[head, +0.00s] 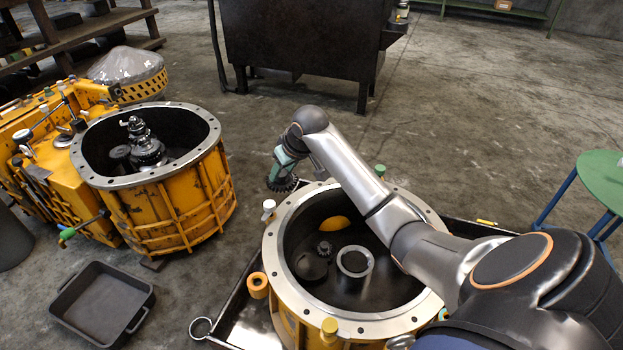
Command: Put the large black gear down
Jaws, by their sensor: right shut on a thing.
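My right arm reaches across from the right, over the round yellow housing. My right gripper (280,174) hangs beyond the housing's far left rim and is shut on a large black gear (283,184). Only the toothed lower part of the gear shows; the gripper covers the rest. The gear is in the air, but its height above what lies below cannot be told. My left gripper is not in view.
The open yellow housing (279,242) stands in a dark tray (233,318) and holds a small dark gear (325,249) and a metal ring (355,262). A second yellow housing (175,205) with a shaft stands left. An empty black bin (98,300) lies on the floor. A green round table (603,178) stands right.

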